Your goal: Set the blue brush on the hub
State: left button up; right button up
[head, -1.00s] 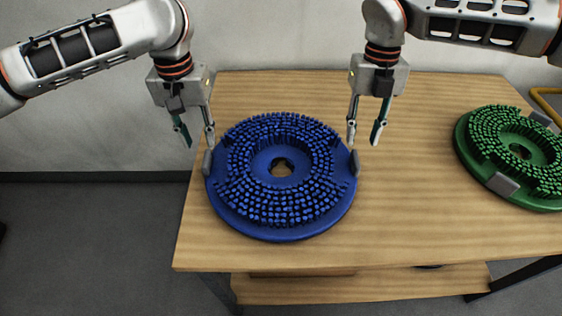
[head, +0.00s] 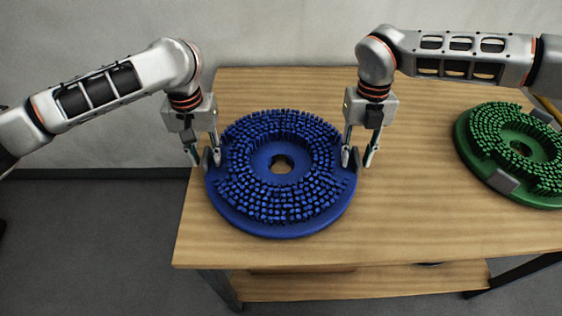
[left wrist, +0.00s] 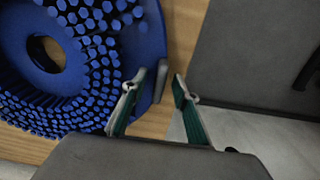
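The blue brush (head: 281,222) is a round disc with bristles facing up and a hole in its middle. It lies flat on the wooden table, with a grey tab at its left rim (head: 207,162) and another at its right rim (head: 354,160). My left gripper (head: 204,162) is open, its fingers on either side of the left tab. In the left wrist view, the open fingers (left wrist: 160,85) have the brush's edge and tab between or just beyond their tips. My right gripper (head: 358,162) is open, its fingers around the right tab. No hub is in view.
A green brush (head: 517,150) with grey tabs lies at the right of the table (head: 410,220). The tabletop between the two brushes is clear. The left table edge is close to the blue brush. A pale wall stands behind, and a lower shelf (head: 370,285) is below.

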pick_arm(q)
grip_shut()
pick_arm(e)
grip_shut()
pick_arm(q)
jog(key=shift+r, duration=0.1)
pick_arm(e)
jog(key=shift+r, duration=0.1)
